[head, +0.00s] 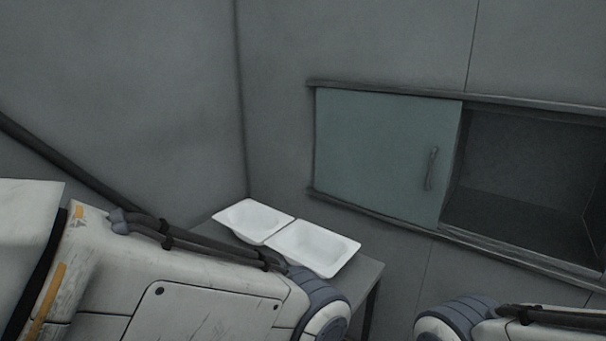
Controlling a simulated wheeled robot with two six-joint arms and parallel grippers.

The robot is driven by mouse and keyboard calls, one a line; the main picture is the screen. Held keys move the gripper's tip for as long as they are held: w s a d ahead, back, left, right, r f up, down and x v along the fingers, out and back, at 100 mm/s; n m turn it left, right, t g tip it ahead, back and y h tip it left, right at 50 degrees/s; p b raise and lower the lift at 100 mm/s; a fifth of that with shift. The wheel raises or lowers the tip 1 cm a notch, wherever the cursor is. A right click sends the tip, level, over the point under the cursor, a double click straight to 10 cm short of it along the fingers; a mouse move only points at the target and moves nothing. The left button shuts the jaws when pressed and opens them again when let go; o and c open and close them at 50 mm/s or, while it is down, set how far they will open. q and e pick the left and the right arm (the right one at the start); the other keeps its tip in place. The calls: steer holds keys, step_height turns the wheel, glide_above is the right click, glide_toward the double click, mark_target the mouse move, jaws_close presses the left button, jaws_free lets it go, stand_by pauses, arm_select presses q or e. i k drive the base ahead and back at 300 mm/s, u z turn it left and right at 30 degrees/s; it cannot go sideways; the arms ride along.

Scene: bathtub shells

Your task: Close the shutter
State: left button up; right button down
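The shutter (375,150) is a flat grey-green sliding panel in the back wall, with a dark vertical handle (431,168) near its right edge. It covers the left part of a wall opening (525,180); the right part of the opening is uncovered and dark inside. Rails (395,214) run along the bottom and top of the panel. My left arm crosses the lower left and part of my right arm shows at the lower right. Neither gripper is in view, and nothing of mine touches the shutter or its handle.
A small grey table (366,277) stands in the corner below the shutter, partly hidden by my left arm. On it lie two white tub shells, a left one (252,221) and a right one (313,248), side by side. The wall in front of the shutter is clear.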

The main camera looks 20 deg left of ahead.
mark_target(388, 153)
steer(key=u, duration=1.5)
steer(key=i, duration=1.3)
steer(key=z, duration=0.85)
steer(key=i, duration=0.65)
steer(key=z, duration=0.8)
